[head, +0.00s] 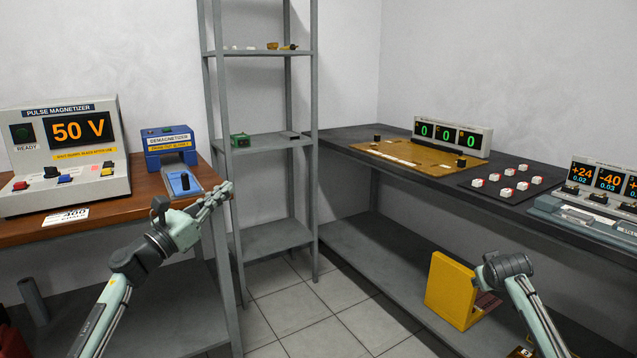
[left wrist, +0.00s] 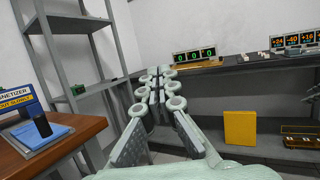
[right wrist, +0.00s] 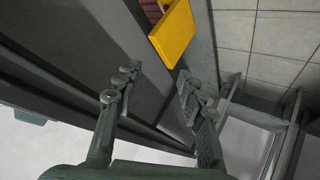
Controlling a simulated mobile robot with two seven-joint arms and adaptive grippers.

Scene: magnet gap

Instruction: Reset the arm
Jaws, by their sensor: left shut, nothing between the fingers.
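My left arm reaches in from the left in the head view, and its pale green gripper (head: 226,190) is in the air just right of the wooden table's edge. In the left wrist view the left gripper (left wrist: 155,76) has its fingers together, with nothing between them. My right arm (head: 505,268) shows low on the right in the head view, bent in front of the dark bench; its fingers cannot be made out there. In the right wrist view the right gripper (right wrist: 158,76) has its fingers apart and is empty.
The wooden table (head: 30,232) holds the pulse magnetizer (head: 65,150) and blue demagnetizer (head: 170,145). Grey shelving (head: 275,238) stands behind my left gripper. The dark bench (head: 420,180) carries displays and white blocks. A yellow box (head: 450,290) is on its lower shelf. Tiled floor is open between.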

